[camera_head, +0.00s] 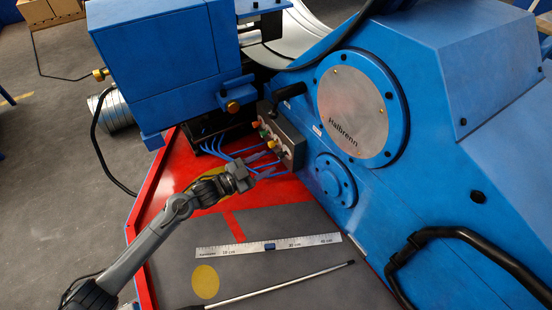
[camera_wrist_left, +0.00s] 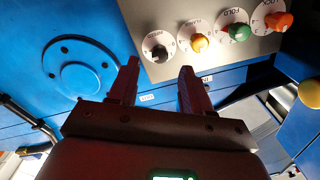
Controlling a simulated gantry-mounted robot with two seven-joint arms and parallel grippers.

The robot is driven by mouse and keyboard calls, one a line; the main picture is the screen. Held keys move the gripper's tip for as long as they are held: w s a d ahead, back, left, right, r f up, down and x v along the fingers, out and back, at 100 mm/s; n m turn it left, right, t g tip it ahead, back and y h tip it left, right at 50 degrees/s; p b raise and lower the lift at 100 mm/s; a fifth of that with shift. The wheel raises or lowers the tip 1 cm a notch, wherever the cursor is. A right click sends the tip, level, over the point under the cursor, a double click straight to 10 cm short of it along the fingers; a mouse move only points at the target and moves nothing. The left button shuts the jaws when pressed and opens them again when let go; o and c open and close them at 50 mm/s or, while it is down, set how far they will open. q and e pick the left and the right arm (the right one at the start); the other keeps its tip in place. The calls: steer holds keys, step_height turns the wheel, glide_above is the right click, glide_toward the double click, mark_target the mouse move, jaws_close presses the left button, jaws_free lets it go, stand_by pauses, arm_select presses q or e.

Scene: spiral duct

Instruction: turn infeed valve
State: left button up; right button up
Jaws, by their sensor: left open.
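A grey valve panel (camera_head: 289,136) on the blue machine carries a row of knobs. In the left wrist view the panel (camera_wrist_left: 213,22) shows a black knob (camera_wrist_left: 159,53), a yellow knob (camera_wrist_left: 199,43), a green knob (camera_wrist_left: 239,32) and an orange-red knob (camera_wrist_left: 279,20), each on a white dial. The black knob's label is too small to read surely. My left gripper (camera_head: 267,165) is open and empty in front of the panel's lower end. In the left wrist view its fingertips (camera_wrist_left: 160,68) point at the black knob, which appears between them; contact cannot be told.
Blue hoses (camera_head: 232,149) run beside the panel. A round Halbrenn plate (camera_head: 353,110) is on the machine to the right. A ruler (camera_head: 268,246), a yellow disc (camera_head: 205,281) and a metal rod (camera_head: 280,286) lie on the grey surface below.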

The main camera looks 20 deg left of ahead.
mark_target(282, 155)
arm_select(q)
steer(key=shift+x, duration=2.45)
jaws_close()
